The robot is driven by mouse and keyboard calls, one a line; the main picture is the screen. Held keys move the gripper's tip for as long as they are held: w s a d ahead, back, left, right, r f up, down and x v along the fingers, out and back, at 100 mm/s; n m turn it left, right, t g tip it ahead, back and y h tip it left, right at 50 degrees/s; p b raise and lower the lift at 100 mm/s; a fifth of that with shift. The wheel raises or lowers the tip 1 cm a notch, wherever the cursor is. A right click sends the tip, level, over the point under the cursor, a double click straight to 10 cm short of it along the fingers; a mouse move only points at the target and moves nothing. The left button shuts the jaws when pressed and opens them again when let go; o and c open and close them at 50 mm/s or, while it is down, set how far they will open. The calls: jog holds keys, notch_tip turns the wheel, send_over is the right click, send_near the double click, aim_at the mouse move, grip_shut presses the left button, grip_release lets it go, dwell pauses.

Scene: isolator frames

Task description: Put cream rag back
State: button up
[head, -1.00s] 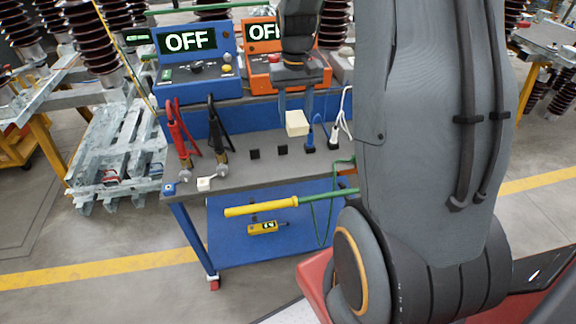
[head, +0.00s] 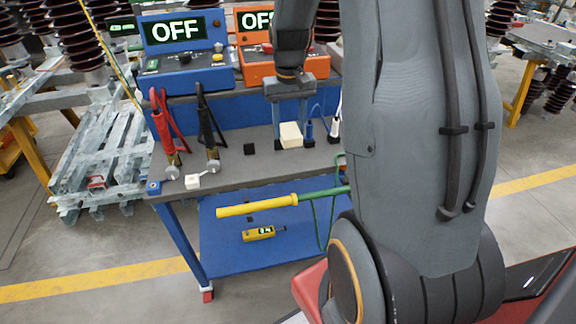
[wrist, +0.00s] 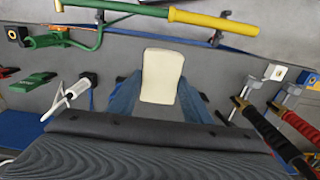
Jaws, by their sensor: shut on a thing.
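The cream rag (head: 290,135) is a small pale block-shaped pad. It sits between the fingers of my gripper (head: 290,122), low at the grey bench top (head: 235,168). In the wrist view the rag (wrist: 162,76) stands out between the blue fingers of my gripper (wrist: 158,92), which are shut on it. I cannot tell whether its underside touches the bench.
A small black square (head: 249,148) lies left of the rag. Red (head: 162,125) and black (head: 207,125) handled clamps stand further left; a white-handled tool (head: 335,122) is close on the right. Blue (head: 183,50) and orange (head: 258,68) units stand behind.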

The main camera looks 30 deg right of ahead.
jog(key=shift+f+p, duration=1.05)
jog(key=shift+f, duration=3.75)
jog(key=o, duration=1)
notch_tip(320, 180, up, 12)
jog(key=b, duration=0.2)
jog(key=shift+f+b, duration=0.15)
jog(key=shift+b, duration=0.2)
jog(key=s+a+n+t, duration=0.1)
jog(key=s+a+n, duration=0.2)
jog(key=s+a, duration=1.2)
jog(key=shift+s+a+f, duration=0.2)
jog(key=shift+s+f, duration=0.15)
